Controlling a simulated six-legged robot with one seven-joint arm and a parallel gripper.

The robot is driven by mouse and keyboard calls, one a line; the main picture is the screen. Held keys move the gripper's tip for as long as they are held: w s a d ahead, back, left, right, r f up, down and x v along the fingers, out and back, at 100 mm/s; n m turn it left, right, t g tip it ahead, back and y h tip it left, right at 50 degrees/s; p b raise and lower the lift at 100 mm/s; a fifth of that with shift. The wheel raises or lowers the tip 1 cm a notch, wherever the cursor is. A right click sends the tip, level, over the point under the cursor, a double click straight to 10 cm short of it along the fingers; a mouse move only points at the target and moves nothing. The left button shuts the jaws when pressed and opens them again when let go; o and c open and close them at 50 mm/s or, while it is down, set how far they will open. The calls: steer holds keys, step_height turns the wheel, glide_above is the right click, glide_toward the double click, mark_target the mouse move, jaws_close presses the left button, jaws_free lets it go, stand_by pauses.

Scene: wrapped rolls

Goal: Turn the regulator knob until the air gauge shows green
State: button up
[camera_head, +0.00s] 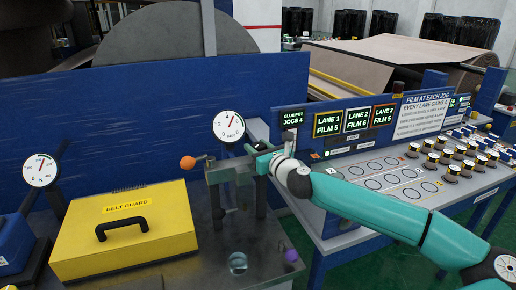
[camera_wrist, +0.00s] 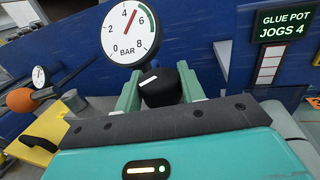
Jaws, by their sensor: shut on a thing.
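The round white air gauge (camera_wrist: 116,42), marked 0 to 8 BAR, is just above my gripper in the wrist view. Its red needle points up and slightly right, between 4 and 6. A green arc runs along its upper right rim; the needle is near the upper end of that arc. The gauge also shows in the head view (camera_head: 229,126). The black regulator knob (camera_wrist: 161,90) has a white mark and sits between the teal fingers of my gripper (camera_wrist: 160,93), which is shut on it. In the head view my gripper (camera_head: 264,156) largely hides the knob.
A yellow belt guard (camera_head: 160,232) with a black handle lies at left, near a second gauge (camera_head: 41,170). An orange ball-ended lever (camera_head: 188,162) stands left of my gripper. The panel with lit lane displays (camera_head: 328,124) and jars (camera_head: 450,172) stands at right.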

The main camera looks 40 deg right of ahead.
steer(key=m+g+h, duration=0.1)
steer(key=m+h, duration=0.2)
steer(key=h, duration=0.2)
steer(key=shift+a, duration=0.1)
steer(key=shift+m+g+h, duration=0.9)
steer(key=shift+m+h, duration=0.5)
steer(key=shift+h, duration=0.4)
steer(key=o, duration=1)
steer(key=shift+s, duration=0.15)
steer(key=v, duration=1.3)
steer(key=shift+s+a, duration=0.1)
steer(key=shift+a, duration=0.15)
